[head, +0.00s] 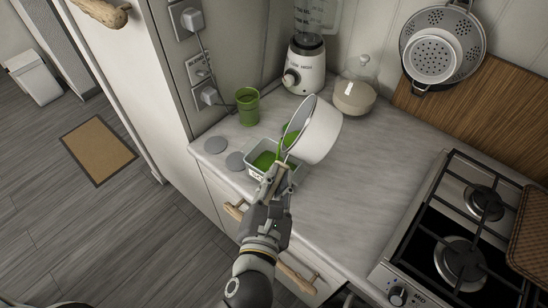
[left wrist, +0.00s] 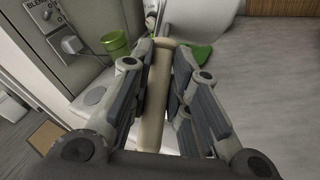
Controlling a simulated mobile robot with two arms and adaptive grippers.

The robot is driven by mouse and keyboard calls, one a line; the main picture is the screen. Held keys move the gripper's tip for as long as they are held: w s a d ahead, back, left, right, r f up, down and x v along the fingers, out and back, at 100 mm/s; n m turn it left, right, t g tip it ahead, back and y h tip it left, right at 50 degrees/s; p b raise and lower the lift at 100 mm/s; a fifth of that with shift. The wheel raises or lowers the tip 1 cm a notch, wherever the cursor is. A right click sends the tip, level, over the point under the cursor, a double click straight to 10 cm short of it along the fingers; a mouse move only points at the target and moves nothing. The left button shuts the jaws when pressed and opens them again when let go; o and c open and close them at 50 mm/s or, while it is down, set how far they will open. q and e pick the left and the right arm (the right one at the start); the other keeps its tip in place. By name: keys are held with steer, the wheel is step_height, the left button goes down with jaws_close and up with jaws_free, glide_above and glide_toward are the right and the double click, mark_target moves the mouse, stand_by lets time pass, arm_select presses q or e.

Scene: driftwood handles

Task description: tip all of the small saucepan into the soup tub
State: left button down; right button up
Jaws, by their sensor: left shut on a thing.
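The white small saucepan (head: 318,132) is tilted steeply over the soup tub, its open mouth facing left and down. Green soup shows at its lower rim and in the soup tub (head: 286,178), a small clear tub with a label on the counter. My left gripper (head: 274,180) is shut on the saucepan's wooden handle, which also shows between the fingers in the left wrist view (left wrist: 156,95). The gripper and pan hide part of the tub. How much soup is left in the pan is hidden. My right gripper is out of view.
A green cup (head: 247,106) stands behind the tub, and two grey discs (head: 235,161) lie left of it. A blender (head: 305,65) and a glass jar (head: 355,95) stand at the back. The stove (head: 460,235) is at right; the counter between is clear.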

arm_select(q)
steer(key=shift+r+n+b, duration=0.2)
steer(key=shift+n+b, duration=0.1)
steer(key=shift+n, duration=0.3)
stand_by(0.5)
steer(key=shift+w+a+r+n+h, duration=0.15)
steer(key=shift+a+n+h, duration=0.15)
steer(key=shift+a+n, duration=0.4)
stand_by(0.6)
steer(key=shift+n, duration=0.6)
stand_by(0.5)
